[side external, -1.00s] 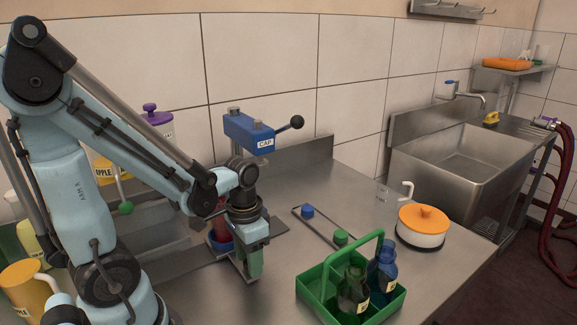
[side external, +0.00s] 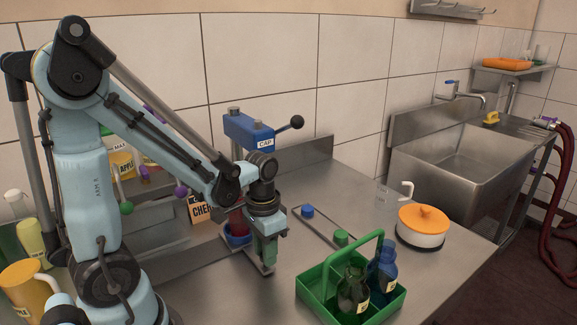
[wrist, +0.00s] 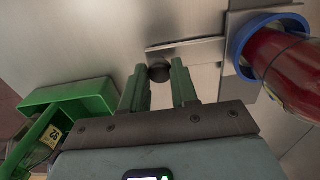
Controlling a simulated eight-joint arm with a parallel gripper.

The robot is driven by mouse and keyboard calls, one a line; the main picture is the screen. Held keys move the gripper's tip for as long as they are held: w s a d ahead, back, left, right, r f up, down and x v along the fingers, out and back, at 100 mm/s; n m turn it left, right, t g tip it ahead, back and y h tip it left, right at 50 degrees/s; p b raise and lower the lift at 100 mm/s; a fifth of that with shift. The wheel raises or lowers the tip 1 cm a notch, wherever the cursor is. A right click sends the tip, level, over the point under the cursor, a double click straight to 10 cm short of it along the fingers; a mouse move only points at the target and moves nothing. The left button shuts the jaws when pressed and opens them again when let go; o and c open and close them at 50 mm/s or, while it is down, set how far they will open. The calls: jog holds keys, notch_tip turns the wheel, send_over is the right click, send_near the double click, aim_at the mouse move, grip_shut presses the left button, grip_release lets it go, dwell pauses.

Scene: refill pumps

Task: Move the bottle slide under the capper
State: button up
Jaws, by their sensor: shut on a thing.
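The blue capper (side external: 249,131), labelled CAP and with a black-knobbed lever, stands at the back of the bench. The slide's blue cup (side external: 234,240) holds a red bottle (side external: 238,223) upright, partly hidden behind my gripper. In the wrist view the blue cup (wrist: 238,46) and red bottle (wrist: 280,65) are at the right. The slide's metal arm (wrist: 195,50) runs left from the cup to a dark knob (wrist: 159,73). My gripper (wrist: 160,84) is shut on this knob, with green fingers on either side. In the side view my gripper (side external: 267,268) is low over the bench, in front of the cup.
A green carrier (side external: 312,285) with a green and a blue bottle stands at front right. An orange-lidded pot (side external: 423,225) is further right. Pump containers stand at left behind my arm.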

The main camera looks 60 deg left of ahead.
jog(key=shift+w, duration=3.3)
jog(key=o, duration=0.9)
jog(key=shift+o, duration=0.2)
notch_tip(320, 180, up, 12)
